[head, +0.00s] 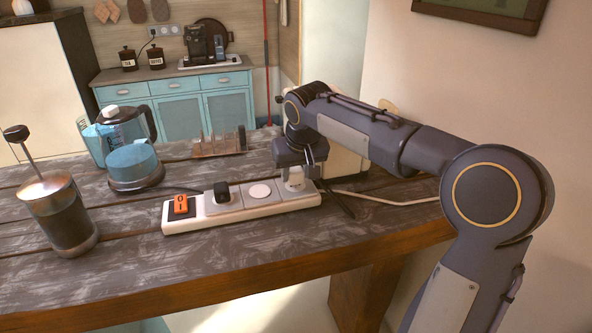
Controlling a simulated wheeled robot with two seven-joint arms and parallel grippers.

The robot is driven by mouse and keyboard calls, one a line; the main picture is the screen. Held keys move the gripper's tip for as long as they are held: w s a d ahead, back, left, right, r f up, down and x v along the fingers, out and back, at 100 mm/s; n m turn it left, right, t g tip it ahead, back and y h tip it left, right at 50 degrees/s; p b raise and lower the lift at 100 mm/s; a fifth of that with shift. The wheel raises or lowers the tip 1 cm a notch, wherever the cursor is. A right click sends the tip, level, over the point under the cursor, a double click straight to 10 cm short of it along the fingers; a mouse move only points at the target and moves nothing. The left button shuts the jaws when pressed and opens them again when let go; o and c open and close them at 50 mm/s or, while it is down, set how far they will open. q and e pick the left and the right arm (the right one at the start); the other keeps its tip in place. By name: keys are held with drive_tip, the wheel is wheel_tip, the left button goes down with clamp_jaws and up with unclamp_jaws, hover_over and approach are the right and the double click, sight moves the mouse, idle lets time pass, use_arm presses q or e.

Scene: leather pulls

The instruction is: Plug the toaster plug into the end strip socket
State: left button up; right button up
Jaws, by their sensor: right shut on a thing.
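The white power strip (235,208) lies on the table, with an orange rocker switch (181,204) at its left end. A black plug (221,191) sits in one socket and a round white piece (260,191) covers another. My right gripper (298,166) points down over the strip's right end, shut on the pale toaster plug (295,182). The plug is at the end socket; I cannot tell how deep it sits. A cream body (347,160), probably the toaster, is partly hidden behind my right arm. My left gripper is out of view.
A toast rack (218,145) is behind the strip. A pale cord (390,202) runs right. The table front is clear.

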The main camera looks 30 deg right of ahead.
drive_tip(key=shift+f+b, duration=0.4)
drive_tip(key=shift+f, duration=0.15)
drive_tip(key=o, duration=1)
drive_tip(key=shift+v, duration=3.9)
